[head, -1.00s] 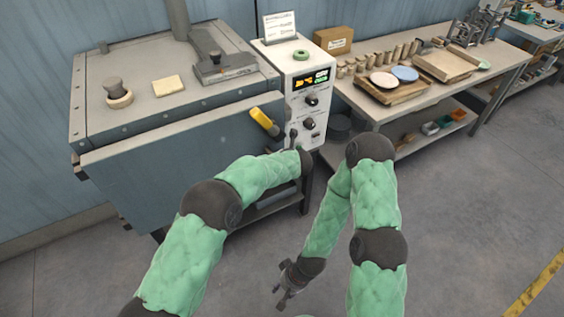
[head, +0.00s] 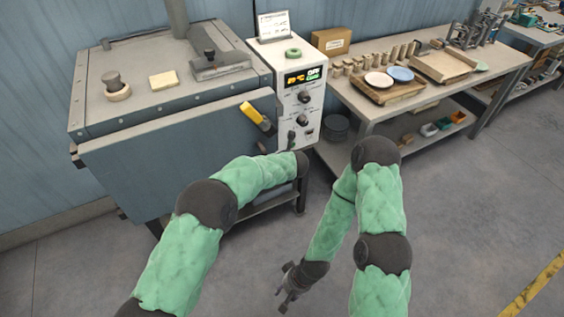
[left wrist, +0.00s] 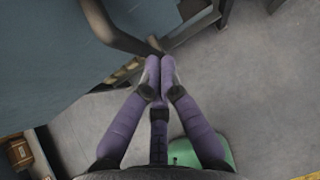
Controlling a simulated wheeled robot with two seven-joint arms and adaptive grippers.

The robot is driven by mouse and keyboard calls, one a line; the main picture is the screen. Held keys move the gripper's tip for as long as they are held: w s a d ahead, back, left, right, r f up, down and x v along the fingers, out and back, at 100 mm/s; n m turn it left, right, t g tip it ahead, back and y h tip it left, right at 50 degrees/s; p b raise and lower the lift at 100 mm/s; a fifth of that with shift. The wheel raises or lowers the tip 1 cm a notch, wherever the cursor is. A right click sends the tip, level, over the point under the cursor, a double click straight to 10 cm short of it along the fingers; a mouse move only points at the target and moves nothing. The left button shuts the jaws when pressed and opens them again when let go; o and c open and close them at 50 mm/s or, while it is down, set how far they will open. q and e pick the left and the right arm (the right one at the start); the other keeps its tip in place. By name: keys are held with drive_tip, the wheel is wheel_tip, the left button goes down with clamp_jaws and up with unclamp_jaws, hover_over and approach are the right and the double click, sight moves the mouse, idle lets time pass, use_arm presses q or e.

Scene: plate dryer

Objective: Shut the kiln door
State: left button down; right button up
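The kiln (head: 150,60) stands at the left in the head view. Its blue-grey door (head: 150,165) hangs in front of the body, with a narrow strip showing between them along the top; I cannot tell how wide the gap is. A yellow handle (head: 252,112) is near the door's upper right. My left forearm crosses the door's lower right, and its gripper is hidden there. In the left wrist view the left gripper (left wrist: 160,80) has its purple fingertips together, close to a dark bar (left wrist: 120,35) beside a blue-grey panel. My right gripper (head: 281,298) hangs over the floor, apparently open and empty.
A white control box (head: 302,95) with knobs and a lit display adjoins the kiln's right side. A workbench (head: 365,110) farther right holds plates, a tray and several small cylinders.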

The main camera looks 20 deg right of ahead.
use_arm(q)
drive_tip(key=s+d+r+p, duration=0.2)
drive_tip(key=s+d+r, duration=0.1)
drive_tip(key=s+r, duration=0.35)
drive_tip(key=w+a+f+m, duration=0.3)
drive_tip(key=a+f+m, duration=0.55)
drive_tip(key=a, duration=0.45)
drive_tip(key=s+a+f+m+g, duration=0.2)
drive_tip(key=s+a+f+m, duration=0.4)
drive_tip(key=a+f+m, duration=0.35)
drive_tip(key=s+a+f+m+g+h, duration=0.1)
drive_tip(key=s+a+f+m+g, duration=0.1)
drive_tip(key=s+a+f+m, duration=0.3)
drive_tip(key=s+a+f+m+g+h, duration=0.1)
drive_tip(key=s+f+m, duration=0.15)
drive_tip(key=s, duration=0.45)
drive_tip(key=s+a+m+g+h, duration=0.2)
drive_tip(key=s+m, duration=0.6)
drive_tip(key=s, duration=0.8)
drive_tip(key=shift+f+m+g, duration=0.35)
drive_tip(key=shift+f+g, duration=0.05)
drive_tip(key=shift+g, duration=0.4)
